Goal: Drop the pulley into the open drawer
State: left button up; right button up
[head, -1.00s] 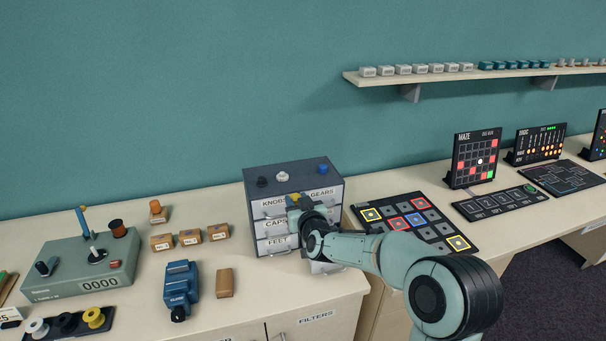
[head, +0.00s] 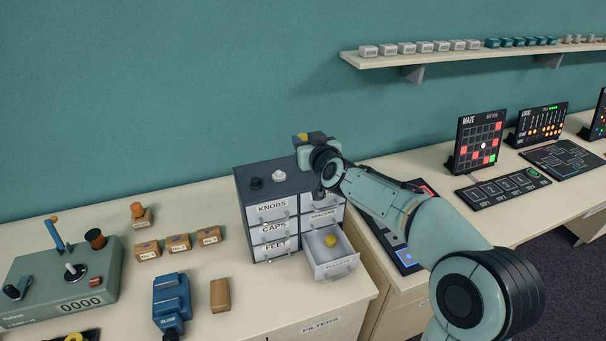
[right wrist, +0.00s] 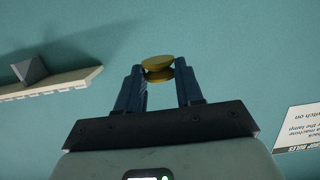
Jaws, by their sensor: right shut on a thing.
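My right gripper (head: 309,138) is raised above the back right of the small drawer cabinet (head: 262,184). It is shut on a yellow pulley (head: 300,136), which in the right wrist view (right wrist: 158,64) sits between the two fingertips, with teal wall behind it. The open drawer (head: 322,266), at the cabinet's bottom right, is pulled out toward me, its label reading like "PULLEYS". A yellow round piece (head: 331,241) lies inside it. The pulley is well above the drawer, not over its opening. My left gripper is out of view.
My forearm passes above and right of the drawer. A brown block (head: 220,295) and a blue device (head: 171,302) are on the counter at left. A shelf (head: 470,57) runs along the wall.

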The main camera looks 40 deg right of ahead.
aim_at(305, 179)
notch_tip(305, 179, down, 9)
jog(key=b, duration=0.4)
jog(key=shift+s+d, duration=0.1)
jog(key=shift+s, duration=0.05)
jog(key=shift+w+f, duration=0.4)
jog(key=shift+w, duration=0.05)
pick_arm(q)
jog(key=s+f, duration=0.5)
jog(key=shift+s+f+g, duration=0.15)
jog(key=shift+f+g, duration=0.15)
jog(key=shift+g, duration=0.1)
pick_arm(e)
jog(key=shift+s, duration=0.1)
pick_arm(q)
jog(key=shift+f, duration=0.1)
